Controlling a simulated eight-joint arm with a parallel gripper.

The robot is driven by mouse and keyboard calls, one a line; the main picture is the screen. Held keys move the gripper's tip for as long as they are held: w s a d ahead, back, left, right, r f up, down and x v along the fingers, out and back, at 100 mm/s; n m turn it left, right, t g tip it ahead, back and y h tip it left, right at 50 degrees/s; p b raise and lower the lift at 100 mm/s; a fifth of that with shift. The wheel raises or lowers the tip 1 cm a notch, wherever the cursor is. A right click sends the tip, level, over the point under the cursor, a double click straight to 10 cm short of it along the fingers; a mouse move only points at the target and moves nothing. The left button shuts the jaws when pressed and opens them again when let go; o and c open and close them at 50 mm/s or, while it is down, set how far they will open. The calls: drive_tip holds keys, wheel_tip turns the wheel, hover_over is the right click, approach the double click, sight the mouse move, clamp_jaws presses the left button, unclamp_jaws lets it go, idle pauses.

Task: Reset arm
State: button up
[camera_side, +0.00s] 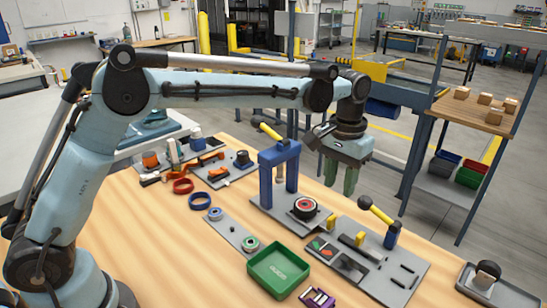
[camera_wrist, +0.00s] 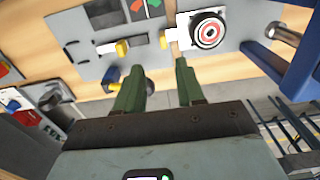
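My gripper (camera_side: 342,176) hangs in the air above the far edge of the wooden table (camera_side: 110,238), to the right of the blue frame. Its two green fingers point down, with a gap between them. The wrist view shows the same gripper (camera_wrist: 156,82) with its fingers spread and nothing between them. My arm reaches across the table from the left.
A blue press frame (camera_side: 266,175) with a yellow-and-black handle stands left of my gripper. A red-and-black round target (camera_side: 305,208) lies beside it. A green tray (camera_side: 278,271) sits near the front.

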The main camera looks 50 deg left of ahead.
drive_tip(key=shift+r, duration=0.65)
drive_tip(key=s+a+r+t, duration=0.3)
drive_tip(key=s+a+r, duration=0.2)
drive_tip(key=s+a, duration=0.35)
drive_tip(key=s+a+f+t, duration=0.2)
drive_tip(key=s, duration=0.3)
drive_tip(key=s+a+f+t, duration=0.2)
drive_tip(key=s+a+f, duration=0.1)
drive_tip(key=s, duration=0.3)
drive_tip(key=shift+f, duration=0.25)
